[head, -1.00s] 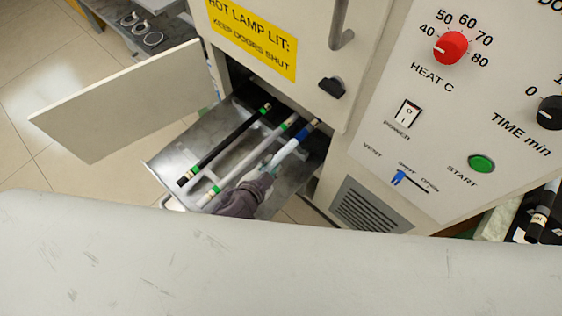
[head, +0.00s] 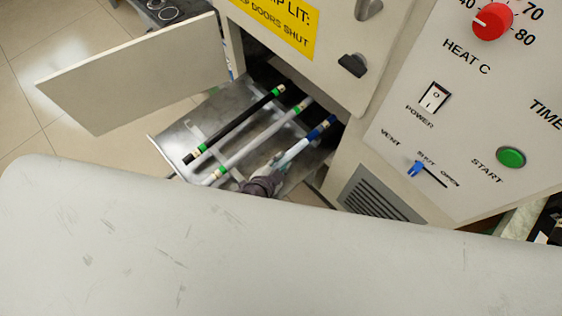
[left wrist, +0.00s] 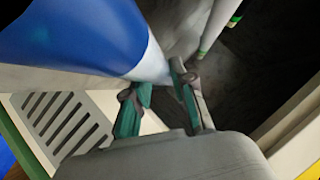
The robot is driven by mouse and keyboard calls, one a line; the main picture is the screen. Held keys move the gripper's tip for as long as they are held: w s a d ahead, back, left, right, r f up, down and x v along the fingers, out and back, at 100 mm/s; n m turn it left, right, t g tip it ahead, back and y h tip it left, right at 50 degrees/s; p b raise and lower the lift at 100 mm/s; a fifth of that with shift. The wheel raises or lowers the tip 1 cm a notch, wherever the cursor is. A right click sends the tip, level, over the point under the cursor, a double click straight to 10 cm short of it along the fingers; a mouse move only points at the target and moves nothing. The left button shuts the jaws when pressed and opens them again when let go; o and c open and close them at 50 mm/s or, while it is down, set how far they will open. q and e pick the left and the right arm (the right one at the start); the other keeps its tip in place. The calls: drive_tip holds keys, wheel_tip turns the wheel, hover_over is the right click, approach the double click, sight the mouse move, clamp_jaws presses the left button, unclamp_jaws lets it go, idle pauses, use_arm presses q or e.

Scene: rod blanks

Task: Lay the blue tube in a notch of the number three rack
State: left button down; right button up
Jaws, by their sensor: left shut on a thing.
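The blue tube, white with a blue end (head: 318,131), lies slanted over the right part of a metal tray in the head view. Its blue end points toward the oven opening. My left gripper (head: 273,178) is shut on its near, white part. In the left wrist view the tube's blue part (left wrist: 85,32) fills the upper left, and its white part runs down to the gripper's green fingers (left wrist: 160,100). I cannot tell whether the tube touches the tray. No rack marked three can be made out. My right gripper is not in view.
The tray (head: 172,140) also holds a black tube (head: 237,123) and a grey tube (head: 262,137), both with green bands. An open door (head: 135,75) stands to the left. The oven's control panel (head: 460,130) is on the right. A large pale surface fills the foreground.

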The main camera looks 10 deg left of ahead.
use_arm(q)
drive_tip(key=c, duration=1)
unclamp_jaws()
drive_tip(key=shift+o, duration=0.2)
drive_tip(key=v, duration=1.2)
drive_tip(key=shift+p, duration=0.45)
